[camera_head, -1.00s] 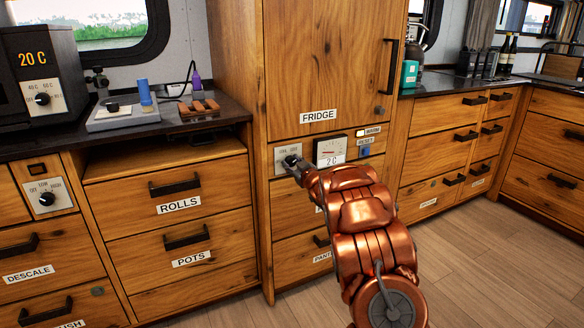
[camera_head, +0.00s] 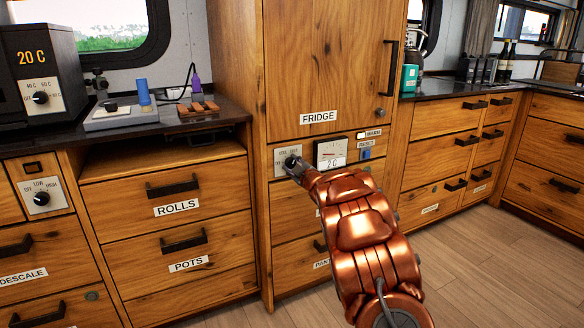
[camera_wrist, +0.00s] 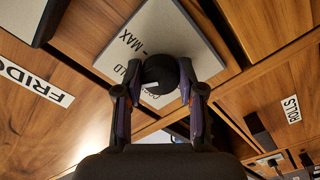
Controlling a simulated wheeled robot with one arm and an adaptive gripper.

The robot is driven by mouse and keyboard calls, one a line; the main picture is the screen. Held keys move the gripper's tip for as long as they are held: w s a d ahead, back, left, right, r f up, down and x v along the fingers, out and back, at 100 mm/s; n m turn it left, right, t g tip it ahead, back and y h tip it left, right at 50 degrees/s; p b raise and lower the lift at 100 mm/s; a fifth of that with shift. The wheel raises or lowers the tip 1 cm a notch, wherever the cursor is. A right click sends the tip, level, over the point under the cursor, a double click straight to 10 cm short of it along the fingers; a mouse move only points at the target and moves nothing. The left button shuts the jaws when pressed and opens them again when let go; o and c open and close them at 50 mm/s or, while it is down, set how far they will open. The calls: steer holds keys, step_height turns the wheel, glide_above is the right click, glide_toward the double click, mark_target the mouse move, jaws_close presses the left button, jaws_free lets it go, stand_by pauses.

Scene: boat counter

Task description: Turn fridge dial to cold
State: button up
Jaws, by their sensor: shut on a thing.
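The fridge dial is a black round knob (camera_wrist: 160,72) on a pale plate (camera_wrist: 172,32). In the head view the plate (camera_head: 280,165) is below the FRIDGE label, left of the gauge. My gripper (camera_head: 293,165) reaches it from the lower right. In the wrist view my gripper (camera_wrist: 160,80) has one finger on each side of the knob and is shut on it. A white mark shows on the knob. The plate's lettering, with "MAX" and part of "COLD", is partly hidden, so the exact setting is unclear.
A gauge (camera_head: 331,153) reading 2 C sits right of the dial, with small labelled indicators and a blue button (camera_head: 366,154) beside it. The tall fridge door (camera_head: 330,60) is closed above. Drawers (camera_head: 170,190) flank it on the left. The floor at right is clear.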

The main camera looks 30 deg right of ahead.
steer(key=shift+f, duration=0.1)
steer(key=o, duration=1.1)
steer(key=shift+o, duration=0.2)
steer(key=shift+s+r, duration=0.2)
steer(key=shift+s, duration=0.6)
steer(key=s+a, duration=0.1)
steer(key=s, duration=0.9)
steer(key=shift+s, duration=0.2)
steer(key=shift+f, duration=0.1)
